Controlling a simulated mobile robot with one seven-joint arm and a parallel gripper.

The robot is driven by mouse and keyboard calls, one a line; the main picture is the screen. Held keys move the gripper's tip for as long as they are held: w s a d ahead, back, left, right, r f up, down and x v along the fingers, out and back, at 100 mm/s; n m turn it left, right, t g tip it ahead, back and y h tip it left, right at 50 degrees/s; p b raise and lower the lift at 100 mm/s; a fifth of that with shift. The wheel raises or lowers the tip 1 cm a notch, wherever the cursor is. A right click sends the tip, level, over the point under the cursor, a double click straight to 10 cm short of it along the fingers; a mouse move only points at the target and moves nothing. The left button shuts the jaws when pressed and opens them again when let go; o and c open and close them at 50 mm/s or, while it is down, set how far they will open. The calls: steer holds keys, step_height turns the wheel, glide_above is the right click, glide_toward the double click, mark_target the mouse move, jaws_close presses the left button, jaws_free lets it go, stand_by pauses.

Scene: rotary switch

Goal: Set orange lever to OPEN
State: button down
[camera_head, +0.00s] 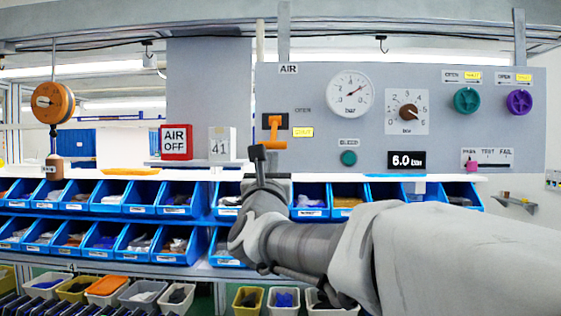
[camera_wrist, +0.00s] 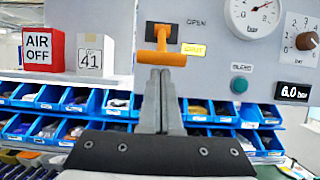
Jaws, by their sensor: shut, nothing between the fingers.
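The orange lever (camera_head: 273,132) is on the grey AIR panel, a T-shaped handle on a dark plate. In the wrist view the orange lever (camera_wrist: 161,50) points down with its crossbar at the bottom. A plain OPEN label (camera_wrist: 196,22) is to its upper right and a yellow SHUT label (camera_wrist: 193,49) to its right. My gripper (camera_head: 258,152) is shut and empty, just below the lever's crossbar. In the wrist view the fingertips of my gripper (camera_wrist: 161,74) appear right under the crossbar; I cannot tell whether they touch it.
The panel also bears a pressure gauge (camera_head: 350,94), a brown knob (camera_head: 408,111), a green bleed button (camera_head: 348,158), and teal (camera_head: 466,100) and purple (camera_head: 518,102) knobs. A red AIR OFF sign (camera_head: 176,142) and a 41 block (camera_head: 222,145) stand left. Blue bins (camera_head: 130,196) are below.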

steer(key=shift+s+r, duration=0.1)
steer(key=shift+r, duration=0.15)
steer(key=shift+s+r+g+p, duration=0.35)
steer(key=shift+r+g+p, duration=0.1)
steer(key=shift+r+g, duration=0.1)
steer(key=shift+s+r+g+p, duration=0.35)
steer(key=shift+r+g+p, duration=0.1)
steer(key=shift+r, duration=0.1)
steer(key=shift+s+r, duration=0.3)
steer(key=shift+r, duration=0.35)
step_height(320, 180, up, 11)
steer(key=p, duration=0.3)
glide_above(272, 144)
steer(key=r+v, duration=0.1)
steer(key=v, duration=0.2)
steer(key=shift+w, duration=0.1)
steer(key=shift+f, duration=0.15)
